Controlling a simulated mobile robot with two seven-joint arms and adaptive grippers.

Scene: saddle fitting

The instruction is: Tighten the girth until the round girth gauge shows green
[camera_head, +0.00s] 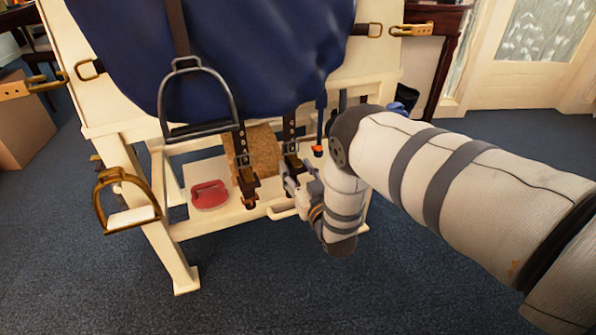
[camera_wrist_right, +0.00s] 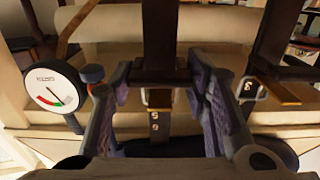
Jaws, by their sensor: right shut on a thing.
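The round girth gauge (camera_wrist_right: 53,88) is at the left of the right wrist view. It has a white dial with small coloured marks, green and red, low on it; its thin needle points down and right, but the exact mark is too small to tell. The gauge is not visible in the head view. My right gripper (camera_head: 288,178) is at the right one of two dark girth straps (camera_head: 290,128) below the blue pad. In the wrist view its fingers (camera_wrist_right: 160,78) are closed on a dark brown strap (camera_wrist_right: 158,35), with a metal buckle (camera_wrist_right: 157,98) just below. My left gripper is out of view.
The other buckled strap (camera_head: 243,160) hangs to the left. A metal stirrup (camera_head: 236,105) and a brass stirrup (camera_head: 103,200) hang nearby. A red brush (camera_head: 209,194) lies on the cream stand's lower shelf (camera_head: 232,213). Blue carpet (camera_head: 90,270) in front is clear.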

